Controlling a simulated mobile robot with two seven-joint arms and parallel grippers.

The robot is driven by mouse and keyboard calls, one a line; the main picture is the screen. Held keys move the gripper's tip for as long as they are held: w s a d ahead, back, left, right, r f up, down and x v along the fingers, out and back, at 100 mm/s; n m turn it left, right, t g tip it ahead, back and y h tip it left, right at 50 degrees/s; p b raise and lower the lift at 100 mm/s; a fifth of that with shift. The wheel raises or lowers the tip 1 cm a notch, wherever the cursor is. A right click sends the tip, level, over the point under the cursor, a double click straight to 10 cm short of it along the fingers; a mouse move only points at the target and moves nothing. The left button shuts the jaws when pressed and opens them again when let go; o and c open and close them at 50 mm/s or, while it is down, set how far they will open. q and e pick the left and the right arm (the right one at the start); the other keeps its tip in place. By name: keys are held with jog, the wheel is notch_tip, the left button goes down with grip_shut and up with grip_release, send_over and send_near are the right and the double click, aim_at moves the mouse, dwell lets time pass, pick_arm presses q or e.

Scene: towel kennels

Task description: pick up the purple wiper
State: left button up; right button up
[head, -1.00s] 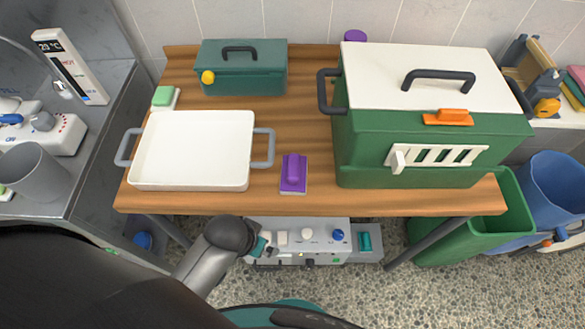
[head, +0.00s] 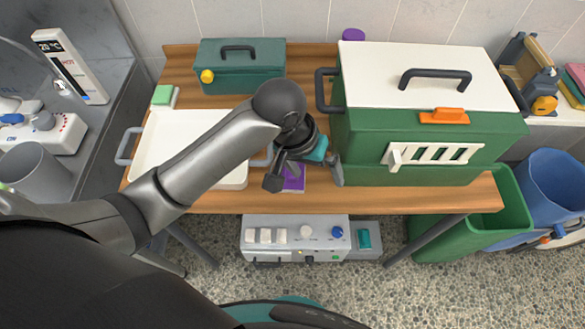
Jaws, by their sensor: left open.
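The purple wiper (head: 293,184) lies on the wooden table near its front edge, between the white tray and the green kennel box. My left gripper (head: 305,182) is above it, pointing down, with its two dark fingers spread to either side. The gripper and wrist hide most of the wiper; part of its purple base shows between the fingers. I cannot tell whether the fingers touch it. My right gripper is not in view.
The white tray (head: 162,148) with grey handles is left of the wiper, partly behind my arm. The green kennel (head: 360,150) with a white lid stands close on the right. A teal toolbox (head: 262,77) is at the back. A green bin (head: 512,205) stands right of the table.

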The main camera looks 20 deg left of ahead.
pick_arm(q)
jog(key=w+a+r+n+g+y, duration=0.2)
jog(key=w+a+r+n+y, duration=0.1)
jog(key=w+a+r, duration=0.3)
jog(key=shift+n, duration=0.3)
jog(key=f, duration=0.3)
jog(key=s+f+b, duration=0.1)
jog(key=f, duration=0.2)
jog(key=f+b, duration=0.1)
jog(key=f, duration=0.2)
jog(key=shift+s+a, duration=0.15)
jog(key=shift+s, duration=0.05)
notch_tip(320, 180, down, 5)
jog(key=shift+f+b, duration=0.2)
jog(key=shift+b, duration=0.45)
jog(key=c, duration=1.3)
